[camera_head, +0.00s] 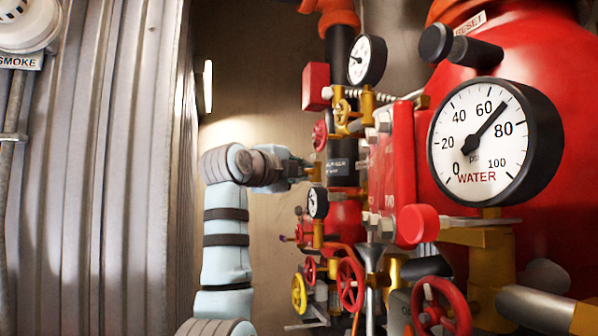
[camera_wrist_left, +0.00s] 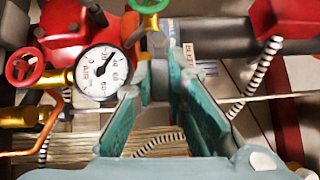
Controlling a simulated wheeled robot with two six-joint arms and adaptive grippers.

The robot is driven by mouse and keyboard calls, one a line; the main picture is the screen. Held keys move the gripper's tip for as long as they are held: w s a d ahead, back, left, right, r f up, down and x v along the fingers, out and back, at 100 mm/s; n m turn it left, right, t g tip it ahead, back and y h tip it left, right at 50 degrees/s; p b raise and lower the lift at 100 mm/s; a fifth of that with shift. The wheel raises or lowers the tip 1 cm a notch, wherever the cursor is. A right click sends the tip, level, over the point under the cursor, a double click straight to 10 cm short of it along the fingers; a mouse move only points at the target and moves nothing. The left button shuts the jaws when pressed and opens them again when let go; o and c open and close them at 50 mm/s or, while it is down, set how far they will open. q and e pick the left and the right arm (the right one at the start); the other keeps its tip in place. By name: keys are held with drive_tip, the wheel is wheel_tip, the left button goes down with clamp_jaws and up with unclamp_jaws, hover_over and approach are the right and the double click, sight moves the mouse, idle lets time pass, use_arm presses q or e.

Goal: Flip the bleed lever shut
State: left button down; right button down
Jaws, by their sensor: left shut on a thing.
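My left gripper (camera_head: 302,170) reaches in from the left to the pipework in the head view. In the left wrist view its teal fingers (camera_wrist_left: 160,82) close together on a small part at a brass fitting (camera_wrist_left: 155,43). This part, beside a label that seems to begin "BLE", looks like the bleed lever. The fingers hide most of it, and I cannot tell its exact angle. My right gripper is in neither view.
A large water gauge (camera_head: 480,140) and red tank stand at the right. A corrugated metal wall (camera_head: 100,170) is at left. Striped hoses (camera_wrist_left: 255,75) show near the fingers.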

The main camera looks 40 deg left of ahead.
use_arm(q)
drive_tip(key=shift+r+n+g, duration=0.3)
drive_tip(key=shift+r+n, duration=0.1)
drive_tip(key=c, duration=1.8)
unclamp_jaws()
drive_tip(key=shift+o, duration=1)
drive_tip(key=shift+w+f, duration=0.1)
drive_tip(key=shift+w, duration=0.1)
drive_tip(key=shift+w+f, duration=0.15)
drive_tip(key=shift+w, duration=0.15)
drive_tip(key=s+d, duration=0.2)
drive_tip(key=s, duration=1)
drive_tip(key=shift+w, duration=0.15)
